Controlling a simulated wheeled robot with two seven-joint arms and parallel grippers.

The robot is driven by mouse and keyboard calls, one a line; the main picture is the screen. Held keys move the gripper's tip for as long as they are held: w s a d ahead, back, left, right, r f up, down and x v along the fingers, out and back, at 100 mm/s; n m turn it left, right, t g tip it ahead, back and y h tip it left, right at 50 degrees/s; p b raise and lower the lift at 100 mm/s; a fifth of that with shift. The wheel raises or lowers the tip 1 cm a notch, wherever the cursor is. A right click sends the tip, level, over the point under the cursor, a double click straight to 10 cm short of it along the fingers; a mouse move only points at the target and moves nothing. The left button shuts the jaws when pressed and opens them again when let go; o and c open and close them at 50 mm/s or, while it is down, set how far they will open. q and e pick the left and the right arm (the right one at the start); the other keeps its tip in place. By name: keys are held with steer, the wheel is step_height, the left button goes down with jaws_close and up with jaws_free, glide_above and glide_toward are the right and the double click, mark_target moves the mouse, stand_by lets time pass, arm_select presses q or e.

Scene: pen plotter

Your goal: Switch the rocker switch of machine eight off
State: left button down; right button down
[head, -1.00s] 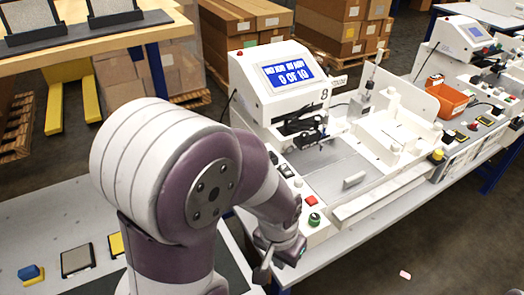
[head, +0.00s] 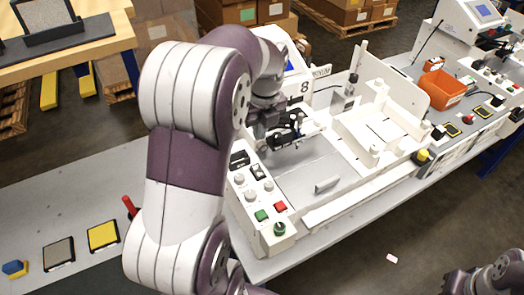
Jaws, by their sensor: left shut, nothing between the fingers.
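Machine eight (head: 318,182) is a white pen plotter on the bench, with an "8" label beside its screen housing. Which way the rocker is tipped is too small to tell. My left arm hides much of the screen. My right gripper (head: 456,283) shows only partly at the bottom right corner; its fingers are unclear.
Grey knobs, a green button (head: 261,215), a red button (head: 280,206) and a green knob (head: 279,228) sit on the same panel. Another machine with an orange bin (head: 442,89) stands right.

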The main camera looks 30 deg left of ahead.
arm_select(q)
steer(key=p, duration=0.2)
glide_toward(257, 168)
steer(key=f, duration=0.4)
steer(key=a+f, duration=0.1)
steer(key=f, duration=0.1)
steer(key=shift+w+a+f, duration=0.1)
steer(key=shift+w+f, duration=0.25)
steer(key=shift+w, duration=0.05)
steer(key=shift+a, duration=0.1)
steer(key=shift+s+f, duration=0.15)
steer(key=shift+f, duration=0.05)
steer(key=shift+d+p, duration=0.2)
steer(key=shift+p, duration=0.15)
